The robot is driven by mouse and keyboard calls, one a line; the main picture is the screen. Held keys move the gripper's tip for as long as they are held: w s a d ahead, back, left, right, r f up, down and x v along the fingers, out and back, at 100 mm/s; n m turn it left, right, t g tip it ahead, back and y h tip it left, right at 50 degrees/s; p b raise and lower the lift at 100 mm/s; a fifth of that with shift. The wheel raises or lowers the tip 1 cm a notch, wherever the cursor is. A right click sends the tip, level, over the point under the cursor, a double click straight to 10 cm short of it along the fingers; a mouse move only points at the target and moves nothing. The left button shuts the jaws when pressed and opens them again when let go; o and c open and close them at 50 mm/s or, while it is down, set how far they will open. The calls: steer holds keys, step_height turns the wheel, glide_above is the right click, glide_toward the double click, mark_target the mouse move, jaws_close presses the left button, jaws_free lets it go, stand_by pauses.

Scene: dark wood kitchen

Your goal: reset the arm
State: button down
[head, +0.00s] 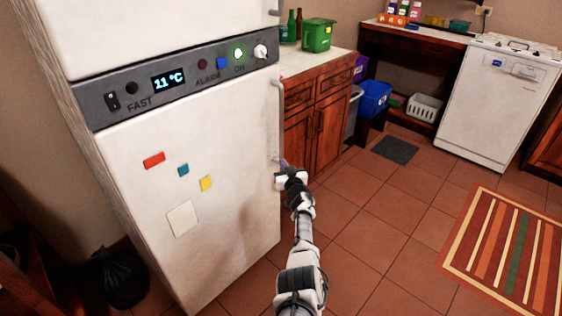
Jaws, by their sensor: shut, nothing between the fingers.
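My arm reaches up from the bottom middle of the head view, extended forward beside the right edge of the white fridge. My gripper (283,166) is at the far end of the arm, near the lower part of the fridge's right edge and its lower handle end. It is small and partly hidden by my wrist; it is shut, with nothing seen in it. I cannot tell whether it touches the fridge (200,170). The fridge doors look closed, and the panel reads 11 °C.
A wooden cabinet (318,128) stands behind the gripper, with a green box (318,36) and bottles on top. A white dishwasher (495,105), blue bin (375,98) and white basket (424,108) are farther back. A striped rug (510,250) lies right. The tiled floor between is open.

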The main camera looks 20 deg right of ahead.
steer(key=s+d+p, duration=0.2)
steer(key=s+d, duration=0.2)
steer(key=s, duration=0.3)
steer(key=shift+s+p, duration=0.2)
steer(key=shift+p, duration=0.1)
